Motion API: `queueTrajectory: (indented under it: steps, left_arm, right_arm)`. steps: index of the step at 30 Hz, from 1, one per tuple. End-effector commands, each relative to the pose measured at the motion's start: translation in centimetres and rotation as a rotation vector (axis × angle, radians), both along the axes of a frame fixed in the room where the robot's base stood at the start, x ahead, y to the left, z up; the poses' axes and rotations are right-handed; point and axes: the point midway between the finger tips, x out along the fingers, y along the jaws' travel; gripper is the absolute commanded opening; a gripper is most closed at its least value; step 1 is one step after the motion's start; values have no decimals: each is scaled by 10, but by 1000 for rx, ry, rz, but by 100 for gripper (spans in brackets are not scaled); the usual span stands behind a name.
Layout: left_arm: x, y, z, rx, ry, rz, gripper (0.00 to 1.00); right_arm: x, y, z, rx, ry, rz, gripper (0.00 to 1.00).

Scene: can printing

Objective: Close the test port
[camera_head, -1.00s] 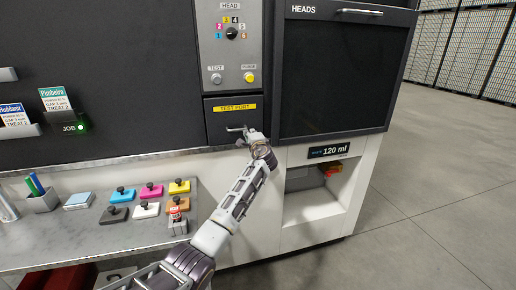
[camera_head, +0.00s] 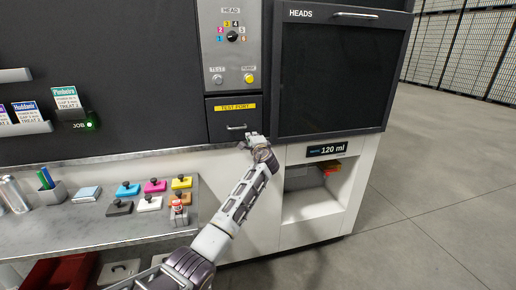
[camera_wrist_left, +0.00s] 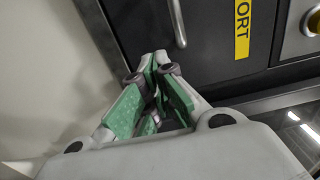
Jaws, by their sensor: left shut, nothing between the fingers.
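The test port (camera_head: 222,119) is a dark square front with a yellow "TEST PORT" label (camera_head: 235,107) and a thin bar handle (camera_head: 235,127). It looks flush with the dark panel around it, though a small gap could not be told. My left gripper (camera_head: 249,138) is at the port's lower right corner, just right of and below the handle. In the left wrist view its green-padded fingers (camera_wrist_left: 160,66) are together and empty. The handle (camera_wrist_left: 177,22) lies just beyond the fingertips, apart from them, beside the yellow label (camera_wrist_left: 243,28). My right gripper is not in view.
Above the port is a control panel with a dial (camera_head: 232,36) and a yellow button (camera_head: 248,78). The dark HEADS door (camera_head: 331,78) is to the right, above an open bay (camera_head: 311,205). A shelf (camera_head: 75,232) with coloured blocks is at lower left.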

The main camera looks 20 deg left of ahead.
Motion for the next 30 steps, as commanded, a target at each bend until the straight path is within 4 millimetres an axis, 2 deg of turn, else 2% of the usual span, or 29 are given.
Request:
queueTrajectory:
  steps: [10,18,30]
  left_arm:
    - [-12,-9,-1,0,0,-1,0]
    - [-32,-22,-1,-1,1,-1,0]
    - [-63,-43,-1,-1,1,-2,0]
  right_arm:
    - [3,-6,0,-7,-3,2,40]
    - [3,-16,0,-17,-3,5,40]
    - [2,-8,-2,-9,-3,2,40]
